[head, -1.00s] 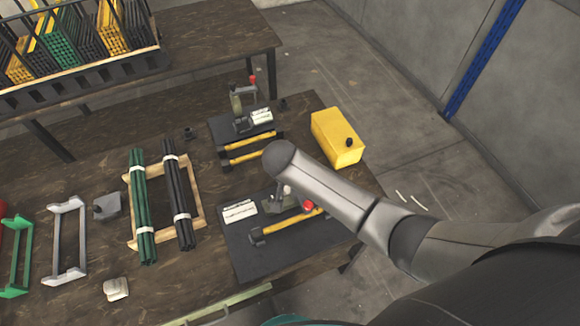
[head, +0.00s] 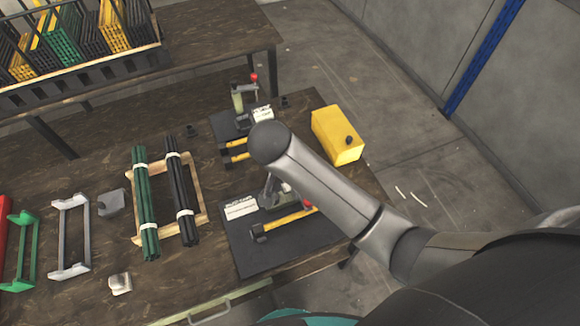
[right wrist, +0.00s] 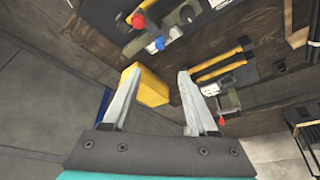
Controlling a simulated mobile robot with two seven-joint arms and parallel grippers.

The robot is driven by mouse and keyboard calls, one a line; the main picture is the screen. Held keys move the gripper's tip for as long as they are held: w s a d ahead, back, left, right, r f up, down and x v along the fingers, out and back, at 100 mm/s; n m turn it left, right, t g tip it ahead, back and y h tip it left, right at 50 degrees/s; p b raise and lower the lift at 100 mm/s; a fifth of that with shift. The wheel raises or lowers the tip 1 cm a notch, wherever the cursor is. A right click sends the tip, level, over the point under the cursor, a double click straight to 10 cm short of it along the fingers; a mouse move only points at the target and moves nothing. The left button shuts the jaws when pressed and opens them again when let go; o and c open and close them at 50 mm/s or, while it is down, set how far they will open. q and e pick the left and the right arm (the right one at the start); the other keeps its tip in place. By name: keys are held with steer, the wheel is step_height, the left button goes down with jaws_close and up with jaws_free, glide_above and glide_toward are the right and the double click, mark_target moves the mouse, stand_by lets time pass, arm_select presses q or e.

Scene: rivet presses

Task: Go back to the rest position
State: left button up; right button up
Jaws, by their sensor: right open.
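My right gripper (right wrist: 156,78) is open and empty in the right wrist view, its two pale fingers spread wide. The yellow box (right wrist: 152,88) shows between and beyond the fingers, apart from them as far as I can tell. My right arm crosses the head view from the lower right and ends in a rounded grey joint over the table; its gripper is not visible there. The far rivet press (head: 243,95) and the near rivet press (head: 272,195) stand on dark mats, partly hidden by the arm. My left gripper is in neither view.
The yellow box (head: 337,136) stands at the table's right end. Green and black rod bundles lie on a wooden rack (head: 196,171). A grey frame (head: 70,236) and a green frame (head: 21,252) are at left. A crate (head: 85,77) stands behind. Floor at right is clear.

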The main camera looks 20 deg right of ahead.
stand_by(0.3)
steer(key=s+d+r+n+y, duration=0.2)
steer(key=s+n, duration=0.3)
steer(key=s, duration=0.4)
steer(key=s+d+r+n+y, duration=0.1)
steer(key=s+d+n, duration=0.1)
steer(key=s+n, duration=0.5)
steer(key=s+f+m+g+b, duration=0.15)
steer(key=f+b, duration=0.35)
steer(key=f, duration=1)
steer(key=s+f+b, duration=0.2)
steer(key=f+b, duration=0.2)
steer(key=f, duration=1.2)
steer(key=s+d+f+b, duration=0.1)
steer(key=s+f+b, duration=0.4)
steer(key=s+f, duration=0.3)
steer(key=s+d+f+g+b, duration=0.1)
steer(key=s+f+b, duration=0.3)
steer(key=s+f, duration=0.4)
step_height(320, 180, down, 8)
steer(key=shift+d+r+b, duration=0.15)
steer(key=shift+d+b, duration=0.05)
steer(key=shift+b, duration=0.15)
